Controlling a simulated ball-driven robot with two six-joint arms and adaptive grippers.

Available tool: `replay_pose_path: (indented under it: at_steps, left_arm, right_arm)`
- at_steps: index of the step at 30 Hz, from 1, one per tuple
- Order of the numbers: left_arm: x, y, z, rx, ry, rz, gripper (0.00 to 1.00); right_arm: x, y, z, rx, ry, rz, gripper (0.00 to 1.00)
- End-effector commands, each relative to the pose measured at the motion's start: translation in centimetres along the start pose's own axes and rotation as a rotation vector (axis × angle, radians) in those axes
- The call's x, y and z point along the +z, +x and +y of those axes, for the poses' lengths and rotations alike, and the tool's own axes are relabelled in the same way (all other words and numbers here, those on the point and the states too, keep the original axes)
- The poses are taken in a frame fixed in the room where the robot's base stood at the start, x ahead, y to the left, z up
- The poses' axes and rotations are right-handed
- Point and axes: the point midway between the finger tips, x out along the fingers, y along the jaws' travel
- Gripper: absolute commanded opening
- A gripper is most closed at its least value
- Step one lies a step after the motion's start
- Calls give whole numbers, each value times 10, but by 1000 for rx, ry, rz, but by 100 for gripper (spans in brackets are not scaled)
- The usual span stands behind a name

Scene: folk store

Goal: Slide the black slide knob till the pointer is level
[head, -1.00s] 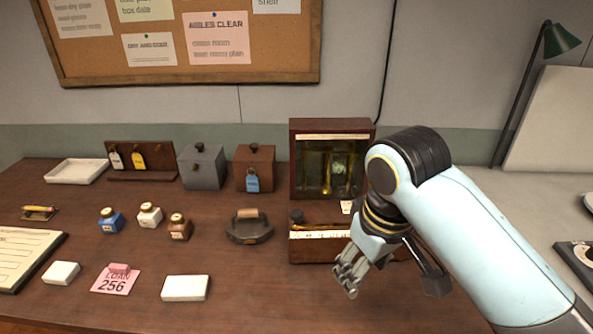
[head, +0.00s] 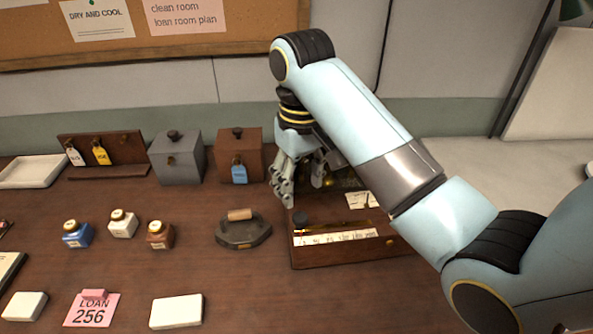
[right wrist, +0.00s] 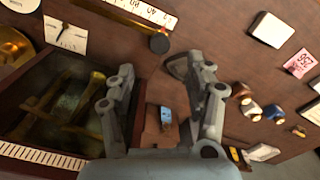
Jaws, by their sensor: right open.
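The black slide knob (head: 301,219) sits at the left end of a white numbered scale (head: 335,237) on the front of the wooden balance box (head: 345,256). In the right wrist view the knob (right wrist: 159,43) stands at the end of a brass bar, with a white card and dark pointer (right wrist: 65,32) nearby. The pointer looks tilted there; the card (head: 360,200) is small in the head view. My right gripper (head: 300,185) is open and empty, above and behind the knob, apart from it. My arm hides much of the box's upright case.
A dark weight with a wooden handle (head: 243,230) stands left of the box. A brown tagged box (head: 240,157) and a grey box (head: 176,158) stand behind it. Several ink bottles and white blocks lie farther left. The table directly before the balance box is clear.

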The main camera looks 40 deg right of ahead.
Motion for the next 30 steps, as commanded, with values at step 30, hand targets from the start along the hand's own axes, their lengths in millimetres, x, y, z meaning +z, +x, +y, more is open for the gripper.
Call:
replay_pose_path:
  at_steps: [30]
  left_arm:
    - [8,0,0,0,0,-11,0]
  right_arm:
    - [1,86,0,0,-1,0,54]
